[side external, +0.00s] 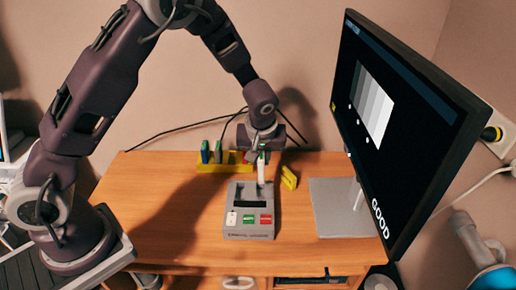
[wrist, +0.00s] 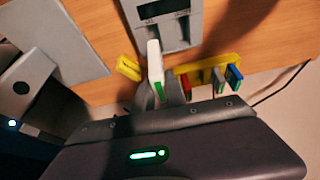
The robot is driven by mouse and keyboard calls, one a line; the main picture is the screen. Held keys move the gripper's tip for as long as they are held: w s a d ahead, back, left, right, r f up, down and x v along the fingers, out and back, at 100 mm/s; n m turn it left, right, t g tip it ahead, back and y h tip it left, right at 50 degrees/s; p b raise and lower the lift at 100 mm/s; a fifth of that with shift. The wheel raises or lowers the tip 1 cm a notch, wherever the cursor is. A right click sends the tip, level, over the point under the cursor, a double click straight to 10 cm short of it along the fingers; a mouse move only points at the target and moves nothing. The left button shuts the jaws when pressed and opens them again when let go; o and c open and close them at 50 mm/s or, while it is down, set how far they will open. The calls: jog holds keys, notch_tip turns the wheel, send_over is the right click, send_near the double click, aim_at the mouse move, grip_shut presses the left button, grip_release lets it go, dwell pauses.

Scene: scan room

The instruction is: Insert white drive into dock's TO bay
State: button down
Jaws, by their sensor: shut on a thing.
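My gripper (side external: 262,153) is shut on the white drive (side external: 262,170), which has a green end near the fingers. The drive hangs down over the back end of the grey dock (side external: 233,205). In the wrist view the white drive (wrist: 154,58) points toward the dock (wrist: 192,12), overlapping its slotted end on the left side. Two bays show at that end, with small labels too blurred to read surely. I cannot tell whether the drive's tip touches a bay or is still above it. The fingers (wrist: 172,90) are partly hidden by the drive and the wrist housing.
A yellow rack (side external: 238,168) with several drives stands behind the dock; red, grey and blue ones show in the wrist view. A small yellow piece (side external: 289,178) lies right of the drive.

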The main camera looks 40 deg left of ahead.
jog(key=shift+f, duration=2.95)
jog(key=shift+f, duration=1)
jog(key=c, duration=1.1)
grip_release()
jog(key=shift+r, duration=3.5)
jog(key=shift+r, duration=0.1)
